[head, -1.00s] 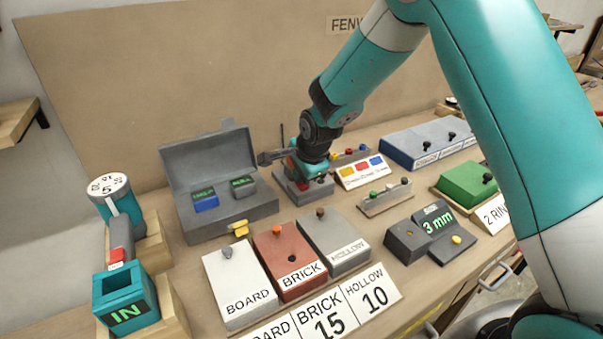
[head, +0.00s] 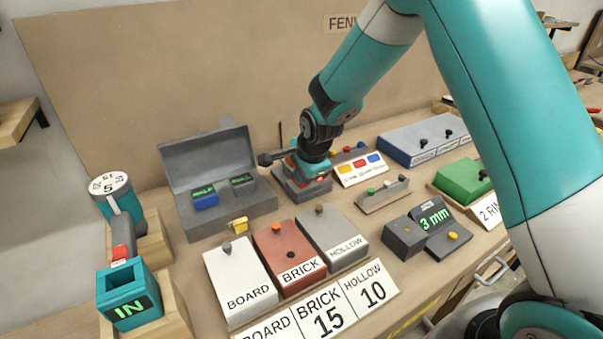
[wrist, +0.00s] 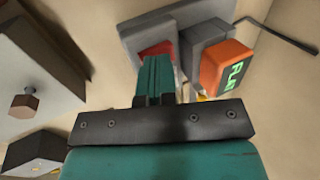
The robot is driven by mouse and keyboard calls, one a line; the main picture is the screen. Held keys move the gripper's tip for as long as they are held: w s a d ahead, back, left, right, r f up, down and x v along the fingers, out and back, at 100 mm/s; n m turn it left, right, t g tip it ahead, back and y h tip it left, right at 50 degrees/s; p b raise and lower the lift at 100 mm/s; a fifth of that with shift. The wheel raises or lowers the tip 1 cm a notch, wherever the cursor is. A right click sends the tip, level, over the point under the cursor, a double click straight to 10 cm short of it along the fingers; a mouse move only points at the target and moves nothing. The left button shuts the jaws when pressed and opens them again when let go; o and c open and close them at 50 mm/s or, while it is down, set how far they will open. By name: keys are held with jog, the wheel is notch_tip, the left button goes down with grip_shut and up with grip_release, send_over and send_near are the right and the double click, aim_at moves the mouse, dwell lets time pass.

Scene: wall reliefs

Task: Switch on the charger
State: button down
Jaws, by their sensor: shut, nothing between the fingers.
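The charger (head: 290,187) is a grey unit at the back middle of the bench in the head view, largely hidden by my gripper (head: 308,168). In the wrist view the charger (wrist: 140,28) shows a grey plate with a red switch (wrist: 158,50). A grey block on it holds an orange unit (wrist: 226,68) with green lettering, partly cut off. My gripper (wrist: 156,75) is shut and empty, its fingertips over or against the red switch; I cannot tell whether they touch. The fingers hide part of the switch, so its position is unclear.
An open grey case (head: 225,205) stands left of the charger. The white, red and grey blocks lie in front, with the brick block (head: 288,258) in the middle. A panel with coloured labels (head: 360,170) is close on the right. A thin black rod (wrist: 275,33) lies near the charger.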

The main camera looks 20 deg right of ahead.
jog(key=shift+r+p, duration=0.35)
jog(key=shift+r, duration=0.1)
jog(key=w+a+v, duration=0.1)
jog(key=v, duration=1.2)
jog(key=shift+w+d+r+p, duration=0.3)
jog(key=shift+w+d+r, duration=0.05)
jog(key=shift+s, duration=0.1)
